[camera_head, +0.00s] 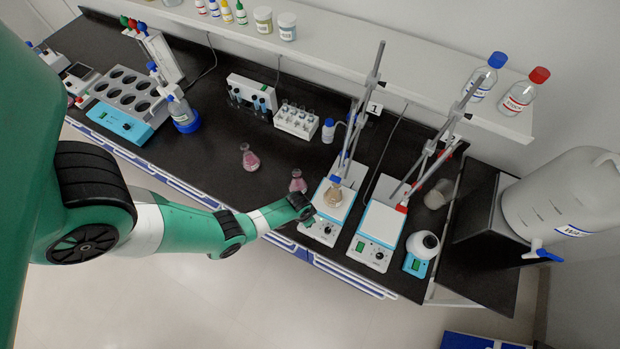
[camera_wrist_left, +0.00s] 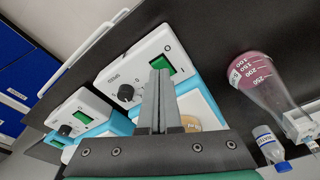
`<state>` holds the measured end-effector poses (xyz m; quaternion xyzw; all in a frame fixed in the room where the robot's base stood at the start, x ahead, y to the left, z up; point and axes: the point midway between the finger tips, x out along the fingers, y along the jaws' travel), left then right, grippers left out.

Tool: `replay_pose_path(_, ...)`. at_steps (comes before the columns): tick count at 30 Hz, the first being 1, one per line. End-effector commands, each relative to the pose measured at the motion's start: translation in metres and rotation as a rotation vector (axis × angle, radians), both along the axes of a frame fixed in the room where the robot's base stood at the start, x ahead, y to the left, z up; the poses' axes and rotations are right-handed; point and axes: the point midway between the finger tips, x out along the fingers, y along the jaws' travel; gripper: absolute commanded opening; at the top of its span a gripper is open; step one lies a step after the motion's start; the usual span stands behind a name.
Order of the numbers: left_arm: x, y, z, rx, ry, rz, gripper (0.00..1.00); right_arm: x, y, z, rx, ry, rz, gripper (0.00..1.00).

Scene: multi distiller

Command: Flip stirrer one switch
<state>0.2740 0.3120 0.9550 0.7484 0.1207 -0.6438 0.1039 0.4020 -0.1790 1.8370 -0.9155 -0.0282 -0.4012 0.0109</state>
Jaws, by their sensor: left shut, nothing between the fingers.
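Stirrer one (camera_head: 319,227) is the left of two white-and-blue stirrers on the black bench, with a tag "1" (camera_head: 374,108) behind it. Its front panel (camera_wrist_left: 137,75) shows in the left wrist view, with a black speed knob (camera_wrist_left: 126,92) and a green switch (camera_wrist_left: 160,66) marked O and I. My left gripper (camera_head: 309,214) is at the front left of stirrer one. In the left wrist view its fingers (camera_wrist_left: 160,75) are shut and empty, and their tips overlap the lower part of the switch. I cannot tell whether they touch it. My right gripper is out of view.
Stirrer two (camera_head: 369,252) stands to the right, with a small scale (camera_head: 416,264) beyond it. A pink-filled flask (camera_head: 297,184) stands close to my left gripper, another (camera_head: 250,158) further left. A flask (camera_head: 333,196) sits on stirrer one beside a clamp stand.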

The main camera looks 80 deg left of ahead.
Motion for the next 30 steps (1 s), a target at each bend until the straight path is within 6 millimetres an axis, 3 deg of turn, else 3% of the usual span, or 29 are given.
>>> replay_pose_path(30,0.0000,0.0000,-0.0070,0.000,0.000,0.000,0.00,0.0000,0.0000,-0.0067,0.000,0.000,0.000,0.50)
